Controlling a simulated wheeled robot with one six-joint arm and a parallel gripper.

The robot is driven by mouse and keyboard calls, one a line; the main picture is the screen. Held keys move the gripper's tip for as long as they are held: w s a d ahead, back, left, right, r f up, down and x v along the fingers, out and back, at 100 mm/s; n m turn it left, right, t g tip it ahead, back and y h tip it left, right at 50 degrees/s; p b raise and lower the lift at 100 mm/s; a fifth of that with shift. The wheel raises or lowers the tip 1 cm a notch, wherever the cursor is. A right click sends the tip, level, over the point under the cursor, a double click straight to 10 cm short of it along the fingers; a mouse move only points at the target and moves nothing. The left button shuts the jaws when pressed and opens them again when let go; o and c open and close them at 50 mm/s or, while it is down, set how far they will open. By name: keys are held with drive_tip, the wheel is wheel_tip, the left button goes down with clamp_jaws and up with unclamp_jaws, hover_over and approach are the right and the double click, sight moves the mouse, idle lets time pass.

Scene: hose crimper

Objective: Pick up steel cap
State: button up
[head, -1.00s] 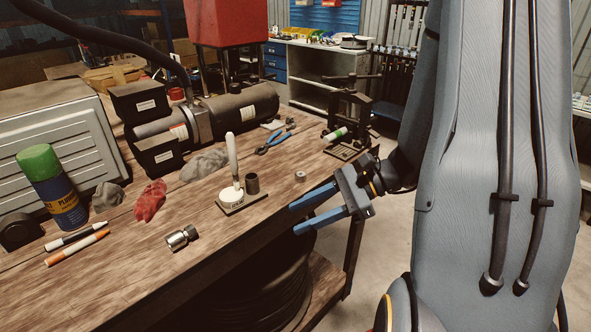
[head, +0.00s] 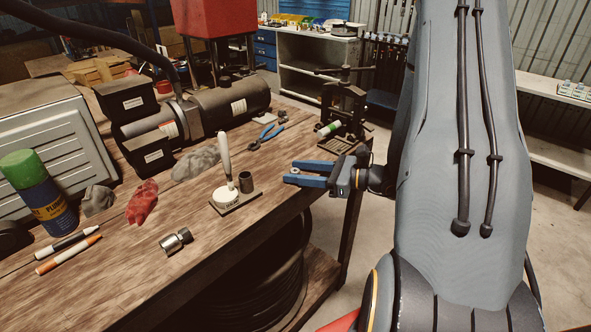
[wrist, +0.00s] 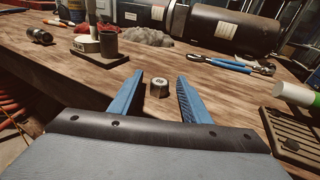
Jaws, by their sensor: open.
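The steel cap (wrist: 159,89) is a small, short grey cylinder standing on the wooden bench near its front edge. In the wrist view it shows between the two blue fingers, nearer their tips, with bare wood visible on both sides. In the head view the cap (head: 294,171) is partly hidden by the fingers of my gripper (head: 289,172). My gripper (wrist: 160,77) is open, with one finger to each side of the cap. I see no contact.
A white pot with a brush (head: 226,193) and a dark sleeve (head: 246,181) stand on a small board left of my gripper. A steel fitting (head: 175,241) lies further left. Blue-handled pliers (head: 266,136) and a clamp stand (head: 343,110) are behind.

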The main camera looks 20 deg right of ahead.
drive_tip(key=shift+w+a+f, duration=0.1)
drive_tip(key=shift+w+a, duration=0.3)
drive_tip(key=shift+a, duration=0.05)
clamp_jaws()
